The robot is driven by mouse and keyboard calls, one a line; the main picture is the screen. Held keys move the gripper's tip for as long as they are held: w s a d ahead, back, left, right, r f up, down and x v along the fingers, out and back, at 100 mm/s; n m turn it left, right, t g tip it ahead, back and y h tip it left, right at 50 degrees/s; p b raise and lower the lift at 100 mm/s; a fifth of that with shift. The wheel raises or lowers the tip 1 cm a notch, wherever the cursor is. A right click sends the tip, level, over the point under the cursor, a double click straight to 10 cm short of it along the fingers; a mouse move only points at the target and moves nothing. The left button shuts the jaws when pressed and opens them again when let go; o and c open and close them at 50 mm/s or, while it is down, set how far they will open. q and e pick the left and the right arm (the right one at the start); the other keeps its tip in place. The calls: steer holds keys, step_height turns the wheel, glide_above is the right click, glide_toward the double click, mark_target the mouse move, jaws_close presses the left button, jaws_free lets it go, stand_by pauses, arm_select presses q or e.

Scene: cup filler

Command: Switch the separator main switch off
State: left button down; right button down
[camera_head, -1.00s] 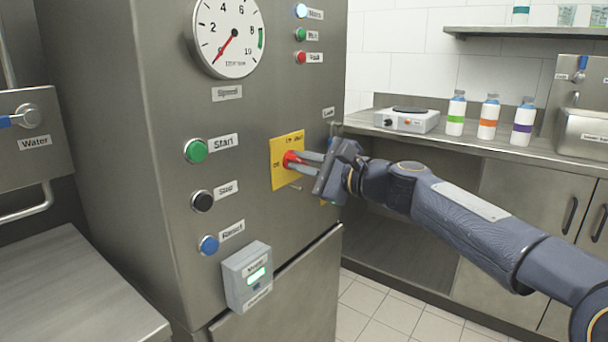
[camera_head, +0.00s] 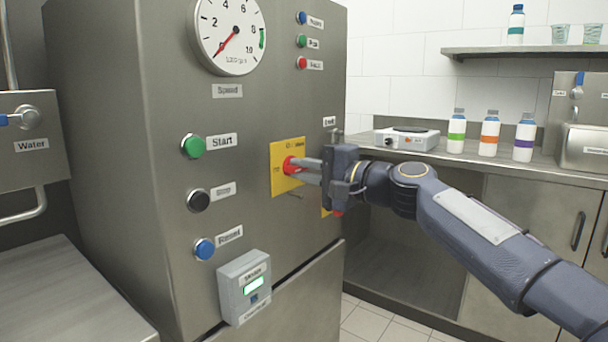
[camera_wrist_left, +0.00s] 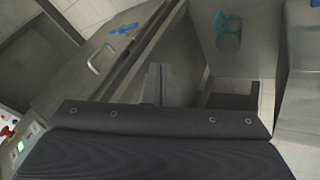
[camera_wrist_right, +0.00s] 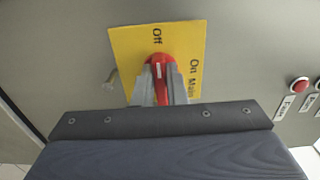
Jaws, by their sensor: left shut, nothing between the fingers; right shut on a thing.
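The separator main switch is a red rotary handle (camera_head: 289,165) on a yellow plate (camera_head: 283,185) on the steel cabinet front. My right gripper (camera_head: 299,170) reaches in from the right and is shut on the red handle. In the right wrist view, the handle (camera_wrist_right: 158,68) sits between the fingers (camera_wrist_right: 160,88). The white mark on it points towards the word Off on the plate (camera_wrist_right: 130,45), and On Main is to the right. The fingers hide part of the handle. My left gripper (camera_wrist_left: 158,83) is shut and empty, seen only in the left wrist view.
Green Start (camera_head: 192,146), black (camera_head: 198,200) and blue (camera_head: 204,248) buttons are left of the plate. A grey box with a lit display (camera_head: 246,287) juts out below. The speed gauge (camera_head: 228,35) is above. A counter with bottles (camera_head: 490,133) is at the right.

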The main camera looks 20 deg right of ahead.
steer(key=shift+f, duration=0.1)
stand_by(0.3)
steer(key=c, duration=1.5)
jaws_free()
steer(key=shift+o, duration=0.2)
steer(key=v, duration=0.8)
